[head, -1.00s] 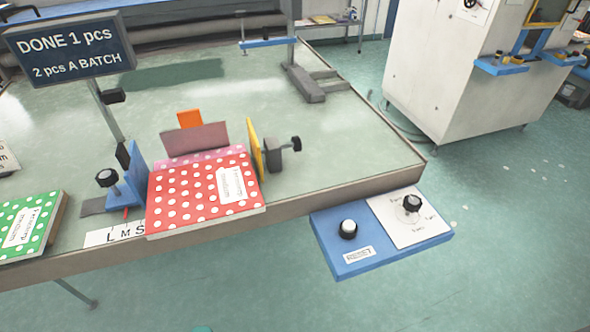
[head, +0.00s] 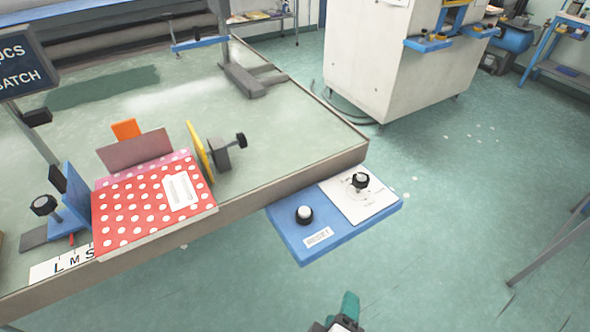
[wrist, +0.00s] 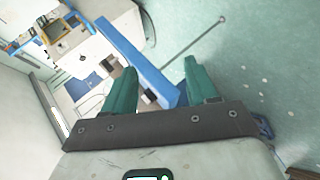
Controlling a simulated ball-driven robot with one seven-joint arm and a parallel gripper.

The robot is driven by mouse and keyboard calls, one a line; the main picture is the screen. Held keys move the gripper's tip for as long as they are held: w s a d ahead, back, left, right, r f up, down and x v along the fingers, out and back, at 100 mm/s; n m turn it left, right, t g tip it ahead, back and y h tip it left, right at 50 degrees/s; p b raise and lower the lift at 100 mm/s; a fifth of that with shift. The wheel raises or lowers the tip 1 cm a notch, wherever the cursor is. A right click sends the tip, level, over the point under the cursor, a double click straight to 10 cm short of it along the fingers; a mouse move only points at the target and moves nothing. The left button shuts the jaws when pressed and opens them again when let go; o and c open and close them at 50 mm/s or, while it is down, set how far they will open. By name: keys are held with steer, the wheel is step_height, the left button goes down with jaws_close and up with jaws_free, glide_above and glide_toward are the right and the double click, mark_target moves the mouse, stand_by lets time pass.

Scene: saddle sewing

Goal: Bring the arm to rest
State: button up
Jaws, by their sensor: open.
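My gripper (wrist: 161,90) shows in the wrist view with its two green fingers apart and nothing between them. In the head view, part of my gripper and arm shows at the bottom edge, below the blue panel and over the floor, clear of the table. Beyond the fingers, the wrist view shows a blue bar (wrist: 130,52) and a pale machine.
The table (head: 310,120) holds a red dotted booklet (head: 140,215) between a blue plate and a yellow plate (head: 199,151). A blue RESET panel (head: 285,232) with knobs juts from its front edge. A white cabinet (head: 385,60) stands behind. Open floor lies right.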

steer(key=s+d+f+m+g, duration=0.1)
steer(key=d+f+m+g, duration=0.15)
steer(key=d, duration=0.35)
steer(key=s+d+f+m+g, duration=0.2)
steer(key=d+f, duration=0.1)
steer(key=d, duration=0.2)
steer(key=s+d+f+m+g+y, duration=0.3)
steer(key=s+d, duration=0.5)
steer(key=s, duration=0.3)
steer(key=f+m+g, duration=0.1)
steer(key=m+g, duration=0.1)
steer(key=m, duration=0.1)
steer(key=shift+d+m+y, duration=0.15)
steer(key=shift+m+y, duration=0.15)
steer(key=shift+m, duration=0.05)
steer(key=shift+c, duration=0.3)
